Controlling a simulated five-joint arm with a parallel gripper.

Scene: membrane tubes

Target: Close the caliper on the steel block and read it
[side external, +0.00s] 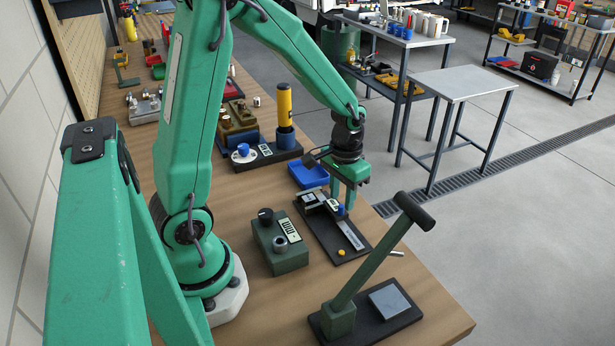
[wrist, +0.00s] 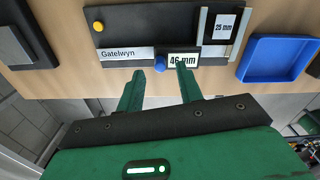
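The caliper (wrist: 115,53) lies on a dark board, with a plate reading "Gatelwyn" and a readout of "46 mm". It also shows in the side view (side external: 350,235). The block (wrist: 221,28), labelled "25 mm", sits between light upright bars at the caliper's right end in the wrist view; a gap shows beside it. A blue knob (wrist: 160,63) sits at the caliper's near edge, left of the readout. My gripper (wrist: 160,68) is open, its fingers on either side of the knob; I cannot tell whether either touches it. In the side view my gripper (side external: 350,208) points down over the caliper.
A blue tray (wrist: 276,60) lies right of the board. A yellow knob (wrist: 98,26) sits on the board's left part. A green box with dials (side external: 280,250) and a lever press (side external: 355,290) stand nearby. The bench edge is close beside the board.

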